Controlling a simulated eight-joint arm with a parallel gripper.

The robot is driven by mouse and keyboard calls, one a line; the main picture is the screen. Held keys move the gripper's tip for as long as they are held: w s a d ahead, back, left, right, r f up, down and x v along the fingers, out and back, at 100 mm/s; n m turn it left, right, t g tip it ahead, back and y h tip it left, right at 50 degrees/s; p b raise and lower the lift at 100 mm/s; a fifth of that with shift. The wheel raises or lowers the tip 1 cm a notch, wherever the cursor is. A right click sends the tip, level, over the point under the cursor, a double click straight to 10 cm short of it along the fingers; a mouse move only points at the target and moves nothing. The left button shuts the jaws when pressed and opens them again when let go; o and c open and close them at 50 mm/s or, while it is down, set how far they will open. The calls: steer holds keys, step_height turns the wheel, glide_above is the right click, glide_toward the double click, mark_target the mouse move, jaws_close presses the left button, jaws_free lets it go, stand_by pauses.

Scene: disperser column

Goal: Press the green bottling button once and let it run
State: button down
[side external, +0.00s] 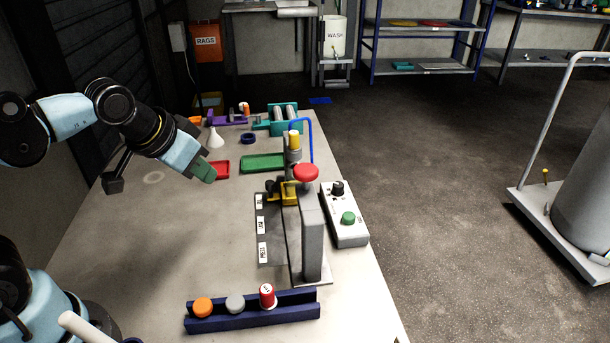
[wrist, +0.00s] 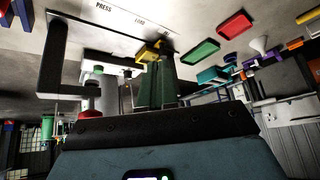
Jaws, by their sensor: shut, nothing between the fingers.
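The green button (side external: 348,218) is a round knob on the sloped top of a white control box (side external: 343,235), near the right edge of the bench. A black knob (side external: 337,188) sits at the far end of the same box. In the wrist view a green cap (wrist: 97,71) that looks like this button shows left of the fingers. My gripper (side external: 207,175) has green fingers, shut and empty. It is in the air over the left part of the bench, well apart from the button, with the press column between them. The fingers also show in the wrist view (wrist: 157,86).
A grey column (side external: 311,235) topped by a red mushroom knob (side external: 306,173) stands just left of the box. A navy rack (side external: 252,312) with orange, grey and red caps lies in front. Green (side external: 263,162) and red trays (side external: 222,169) and a white funnel (side external: 215,138) are behind.

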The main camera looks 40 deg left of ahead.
steer(key=w+d+r+g+y, duration=0.1)
steer(key=w+d+r, duration=0.15)
steer(key=w, duration=0.25)
steer(key=n+y, duration=0.1)
steer(key=y, duration=0.5)
glide_above(352, 219)
step_height(352, 219, down, 3)
steer(key=shift+r, duration=0.1)
steer(key=shift+f, duration=4.45)
steer(key=shift+f, duration=0.15)
steer(key=shift+f, duration=0.3)
